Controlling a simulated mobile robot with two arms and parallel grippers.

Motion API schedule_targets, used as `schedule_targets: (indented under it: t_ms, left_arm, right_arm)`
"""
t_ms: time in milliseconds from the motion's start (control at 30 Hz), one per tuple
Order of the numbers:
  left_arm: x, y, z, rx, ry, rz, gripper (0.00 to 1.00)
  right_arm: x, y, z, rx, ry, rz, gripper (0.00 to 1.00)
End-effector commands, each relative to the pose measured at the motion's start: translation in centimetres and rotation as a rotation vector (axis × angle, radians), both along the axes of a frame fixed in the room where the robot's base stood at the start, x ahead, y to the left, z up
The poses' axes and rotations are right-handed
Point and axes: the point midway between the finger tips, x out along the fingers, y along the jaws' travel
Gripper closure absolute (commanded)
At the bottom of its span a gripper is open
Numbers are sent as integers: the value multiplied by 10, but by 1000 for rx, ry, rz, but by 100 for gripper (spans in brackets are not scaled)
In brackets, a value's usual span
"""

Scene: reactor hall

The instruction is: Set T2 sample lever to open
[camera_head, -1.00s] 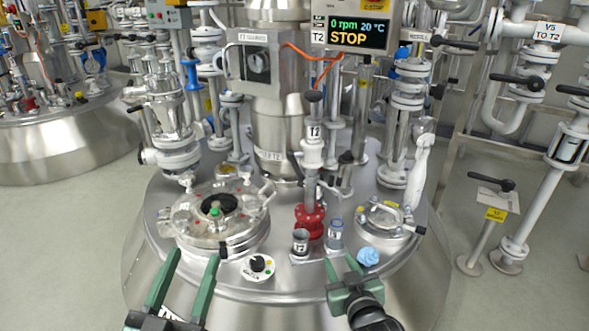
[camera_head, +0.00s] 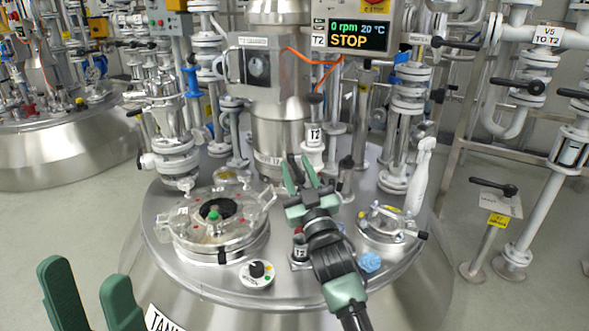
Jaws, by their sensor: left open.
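The T2 sample assembly stands on the steel tank lid, with a white body labelled T2 (camera_head: 313,138) and a dark knob on top. A dark lever (camera_head: 296,170) at its left side shows between the fingers of my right gripper (camera_head: 298,161). That gripper is open, its fingers spread on either side of the lever in the picture; contact cannot be told. My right gripper and arm hide the lower red part of the assembly. My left gripper (camera_head: 84,273) is open and empty at the lower left, in front of the tank.
A clamped round hatch (camera_head: 213,213) is left on the lid, a smaller port (camera_head: 386,226) right. A dial (camera_head: 257,272), a small T2 cup (camera_head: 300,252) and a blue object (camera_head: 370,262) stand near the front. The display (camera_head: 349,34) reads STOP, 0 rpm.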

Motion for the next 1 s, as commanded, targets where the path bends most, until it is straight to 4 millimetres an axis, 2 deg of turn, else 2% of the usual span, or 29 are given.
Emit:
schedule_targets:
  t_ms: [133, 433, 467, 567, 600, 1000]
  left_arm:
    - [1, -1, 2, 1, -20, 1, 48]
    - [2, -1, 4, 3, -24, 1, 48]
    - [2, -1, 4, 3, -24, 1, 48]
    - [2, -1, 4, 3, -24, 0, 48]
    - [2, -1, 4, 3, -24, 0, 48]
    - [2, -1, 4, 2, -24, 0, 48]
  right_arm:
    - [13, 3, 4, -1, 1, -1, 64]
    - [16, 3, 6, -1, 3, -1, 64]
    - [16, 3, 6, 0, 3, -1, 67]
    - [16, 3, 6, 0, 2, 0, 95]
    - [16, 3, 6, 0, 2, 0, 100]
    - [15, 3, 6, 0, 2, 0, 100]
